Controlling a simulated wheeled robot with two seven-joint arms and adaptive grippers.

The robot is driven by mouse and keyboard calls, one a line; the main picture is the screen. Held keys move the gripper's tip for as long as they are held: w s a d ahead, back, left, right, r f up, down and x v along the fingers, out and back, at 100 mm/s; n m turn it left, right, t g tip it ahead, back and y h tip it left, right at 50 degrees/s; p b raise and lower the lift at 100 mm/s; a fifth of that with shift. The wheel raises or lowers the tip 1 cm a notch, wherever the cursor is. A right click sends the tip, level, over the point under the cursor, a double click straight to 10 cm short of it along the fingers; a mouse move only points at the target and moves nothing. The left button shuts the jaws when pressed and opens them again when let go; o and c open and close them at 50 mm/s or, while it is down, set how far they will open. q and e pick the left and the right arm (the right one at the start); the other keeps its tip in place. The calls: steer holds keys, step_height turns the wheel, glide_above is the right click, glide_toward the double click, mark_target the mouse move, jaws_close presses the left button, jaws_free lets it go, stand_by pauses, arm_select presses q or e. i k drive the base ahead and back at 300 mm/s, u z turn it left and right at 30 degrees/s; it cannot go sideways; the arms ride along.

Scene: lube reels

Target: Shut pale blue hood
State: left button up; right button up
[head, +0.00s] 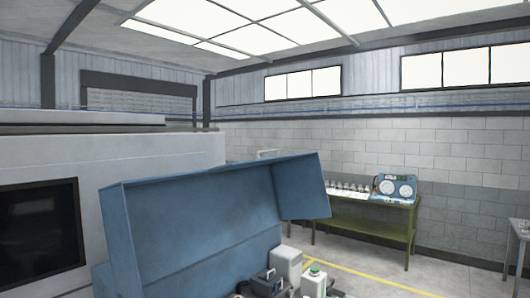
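The blue hood (205,228) stands raised in the lower middle of the head view. Its broad panel is tilted up, and a lip (298,187) juts out at its upper right. The base under the hood is mostly out of view. I see neither of my grippers, and nothing recognisable as a gripper touches the hood.
A large pale cabinet (150,155) with a dark window (38,232) stands at the left, close behind the hood. A green table (362,218) against the back wall bears a blue device (396,188) and small items. Another table (521,229) is at the right edge. Open floor lies between.

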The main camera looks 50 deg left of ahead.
mark_target(157, 227)
steer(key=u, duration=0.4)
steer(key=i, duration=1.55)
steer(key=u, duration=1.8)
steer(key=i, duration=0.9)
steer(key=u, duration=1)
